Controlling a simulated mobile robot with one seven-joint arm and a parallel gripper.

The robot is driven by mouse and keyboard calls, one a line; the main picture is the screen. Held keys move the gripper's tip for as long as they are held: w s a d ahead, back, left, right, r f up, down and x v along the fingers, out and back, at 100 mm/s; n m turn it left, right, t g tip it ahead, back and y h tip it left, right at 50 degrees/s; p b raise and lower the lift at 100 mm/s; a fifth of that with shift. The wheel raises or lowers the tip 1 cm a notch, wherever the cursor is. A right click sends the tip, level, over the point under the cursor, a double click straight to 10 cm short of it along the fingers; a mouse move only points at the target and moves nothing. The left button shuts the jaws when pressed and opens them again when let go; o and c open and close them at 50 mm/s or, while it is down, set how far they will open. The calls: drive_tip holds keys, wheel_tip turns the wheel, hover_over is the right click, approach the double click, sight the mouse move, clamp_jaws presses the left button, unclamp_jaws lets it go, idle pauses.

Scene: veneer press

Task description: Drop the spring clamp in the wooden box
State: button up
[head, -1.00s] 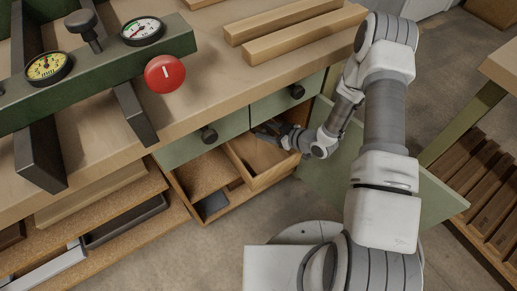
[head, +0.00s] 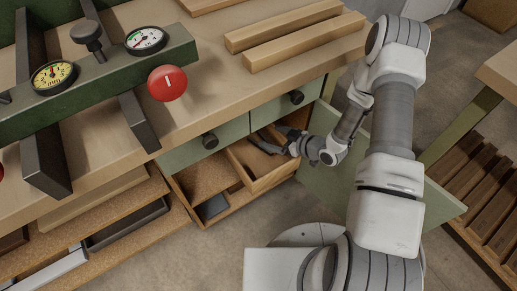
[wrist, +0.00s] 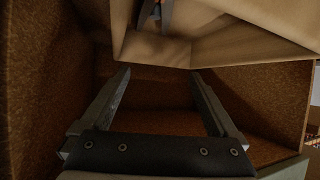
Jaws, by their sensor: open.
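The wooden box (head: 275,181) is a pale, open-topped box inside the open cabinet under the bench. In the wrist view its wall (wrist: 155,50) crosses the top, beyond my fingertips. My gripper (head: 258,143) is at the box's far side in the head view, partly over its opening. In the wrist view my gripper (wrist: 158,75) has its two fingers wide apart with nothing between them. A grey, narrow piece with a small orange patch (wrist: 160,14) shows in the box at the top edge. It may be the spring clamp, but it is cut off.
Green drawer fronts (head: 205,147) with dark knobs are just above the box. The open cabinet door (head: 350,195) stands to the right. A dark grey block (head: 212,207) lies left of the box. Brown cabinet walls (wrist: 45,90) surround my gripper closely.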

drive_tip(key=p+v, duration=0.3)
drive_tip(key=v, duration=1.1)
drive_tip(key=shift+p, duration=0.4)
drive_tip(key=shift+d, duration=0.1)
